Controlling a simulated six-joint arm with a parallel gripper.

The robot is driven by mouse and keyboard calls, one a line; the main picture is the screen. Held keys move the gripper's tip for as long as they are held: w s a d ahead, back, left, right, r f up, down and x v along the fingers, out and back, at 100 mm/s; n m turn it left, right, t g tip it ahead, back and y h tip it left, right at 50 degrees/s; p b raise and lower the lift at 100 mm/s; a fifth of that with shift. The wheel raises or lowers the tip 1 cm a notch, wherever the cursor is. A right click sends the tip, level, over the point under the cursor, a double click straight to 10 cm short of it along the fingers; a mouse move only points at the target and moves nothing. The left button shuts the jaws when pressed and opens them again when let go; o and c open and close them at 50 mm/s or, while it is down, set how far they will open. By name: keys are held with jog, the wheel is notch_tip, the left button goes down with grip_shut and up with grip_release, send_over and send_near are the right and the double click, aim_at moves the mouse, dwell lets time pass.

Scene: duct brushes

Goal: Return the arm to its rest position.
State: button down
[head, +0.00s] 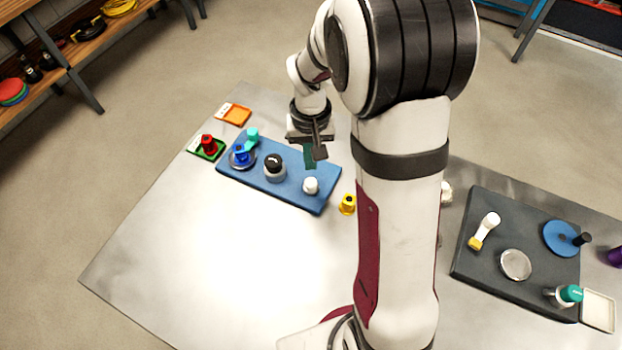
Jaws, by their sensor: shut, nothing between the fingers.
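My gripper (319,152) hangs above the right part of the blue board (285,190), pointing down with its fingers shut and nothing held. My arm reaches from the lower middle up and over to it. A dark green patch (309,157) shows just behind the fingers; I cannot tell what it is. On the blue board stand a blue piece (240,153) on a grey disc, a teal piece (252,136), a black-topped piece (274,166) and a white piece (311,185).
A yellow piece (347,204) stands near my arm. A dark board (480,278) with several brushes and discs lies right. The table's front left is clear.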

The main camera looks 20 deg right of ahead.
jog(key=shift+r, duration=0.25)
jog(key=shift+s+r, duration=0.1)
jog(key=shift+r, duration=0.05)
jog(key=s+a+r+m, duration=0.1)
jog(key=s+a+r, duration=0.1)
jog(key=s, duration=0.5)
jog(key=s+a+r+y, duration=0.1)
jog(key=s+a+r, duration=0.2)
jog(key=s, duration=0.5)
jog(key=s+a+r+m, duration=0.1)
jog(key=s+a+r, duration=0.1)
jog(key=s+r, duration=0.3)
jog(key=s, duration=0.2)
jog(key=shift+s+a+m+y, duration=0.2)
jog(key=shift+s+m+y, duration=0.1)
jog(key=shift+s+y, duration=0.1)
jog(key=shift+w, duration=0.1)
